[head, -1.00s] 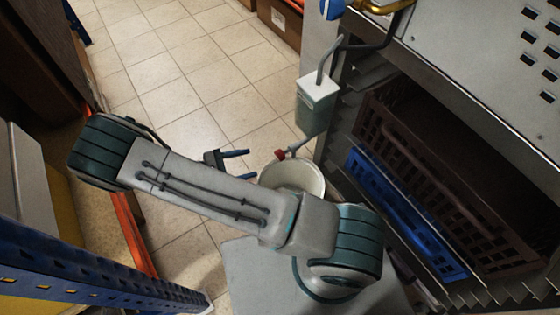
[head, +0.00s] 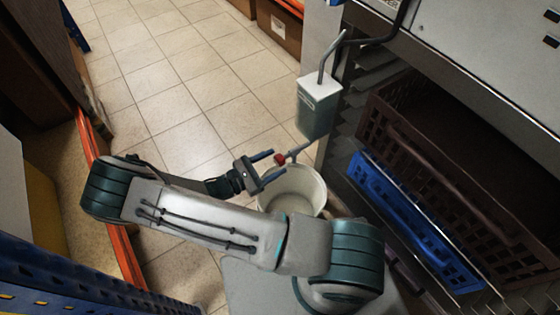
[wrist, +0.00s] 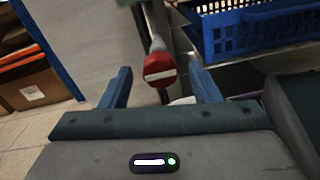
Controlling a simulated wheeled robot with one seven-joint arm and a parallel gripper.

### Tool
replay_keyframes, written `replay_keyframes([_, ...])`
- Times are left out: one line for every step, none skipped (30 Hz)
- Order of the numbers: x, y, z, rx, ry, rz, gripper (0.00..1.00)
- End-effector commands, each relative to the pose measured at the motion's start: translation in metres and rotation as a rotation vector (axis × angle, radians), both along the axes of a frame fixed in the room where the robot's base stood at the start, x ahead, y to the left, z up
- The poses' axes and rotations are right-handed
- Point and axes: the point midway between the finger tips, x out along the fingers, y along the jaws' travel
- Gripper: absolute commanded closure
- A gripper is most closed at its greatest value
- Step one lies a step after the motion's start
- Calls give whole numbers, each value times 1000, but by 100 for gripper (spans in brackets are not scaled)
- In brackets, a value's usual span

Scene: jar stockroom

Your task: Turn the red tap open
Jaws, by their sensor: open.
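The red tap (head: 280,159) is a small red knob on a grey pipe, low beside the metal rack and above the rim of a pale bucket (head: 301,185). In the wrist view the round red tap (wrist: 160,69) with a white bar faces me, between the two blue fingers and beyond them. My gripper (head: 271,165) is open and empty, close to the tap on its left side in the head view. I see no contact between the fingers and the tap. In the wrist view my gripper (wrist: 160,88) shows both fingers wide apart.
A grey-green box (head: 318,106) with a pipe hangs above the tap. The rack holds a blue crate (head: 415,225) and a brown crate (head: 440,185) to the right. Tiled floor (head: 190,60) is clear at the back left. An orange-edged shelf (head: 105,200) stands left.

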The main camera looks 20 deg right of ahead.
Motion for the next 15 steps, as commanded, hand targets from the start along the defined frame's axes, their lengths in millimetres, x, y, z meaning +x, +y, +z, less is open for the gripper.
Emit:
replay_keyframes([2,-8,-2,-2,1,-2,44])
replay_keyframes([3,-12,-2,-1,0,-1,44])
replay_keyframes([4,-16,-1,-1,-1,-1,44])
replay_keyframes([5,-19,-1,-2,0,-1,44])
replay_keyframes([6,-22,-1,-1,0,0,44])
replay_keyframes([7,-25,-1,-1,1,0,44])
replay_keyframes([7,-26,-1,-1,1,1,44])
replay_keyframes([7,-27,-1,-1,1,1,44])
replay_keyframes([8,-28,0,0,1,1,44])
replay_keyframes([8,-29,0,0,1,1,44])
replay_keyframes([8,-29,0,0,1,1,44])
replay_keyframes([8,-30,0,0,0,1,44])
replay_keyframes([8,-30,0,0,0,1,44])
replay_keyframes([8,-30,0,0,0,1,44])
replay_keyframes([8,-29,0,0,0,1,44])
